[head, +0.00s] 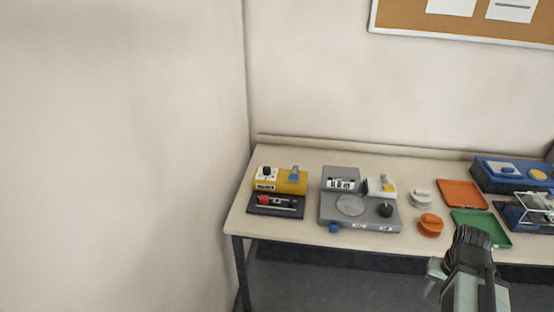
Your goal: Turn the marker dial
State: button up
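A yellow and white box (287,186) stands on the left end of the table, with a small black dial (266,171) on its white left part and a blue piece on its right part. A label on its front is too small to read for certain. A grey device (330,210) beside it carries another black knob (386,209), so I cannot tell for sure which is the marker dial. My gripper (436,270) is at the lower right, in front of the table and well apart from both knobs. Its fingers are mostly hidden by my arm.
A dark tray (262,210) with a red-ended tool lies before the yellow box. Orange (431,225) and white (421,198) round pieces, an orange tray (462,194), a green tray (499,238) and blue devices (487,181) fill the right. A wall bounds the left.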

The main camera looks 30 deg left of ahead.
aim_at(267, 169)
jog(key=z, duration=0.05)
jog(key=i, duration=1.15)
jog(key=u, duration=3.2)
jog(key=i, duration=1.05)
jog(key=z, duration=0.05)
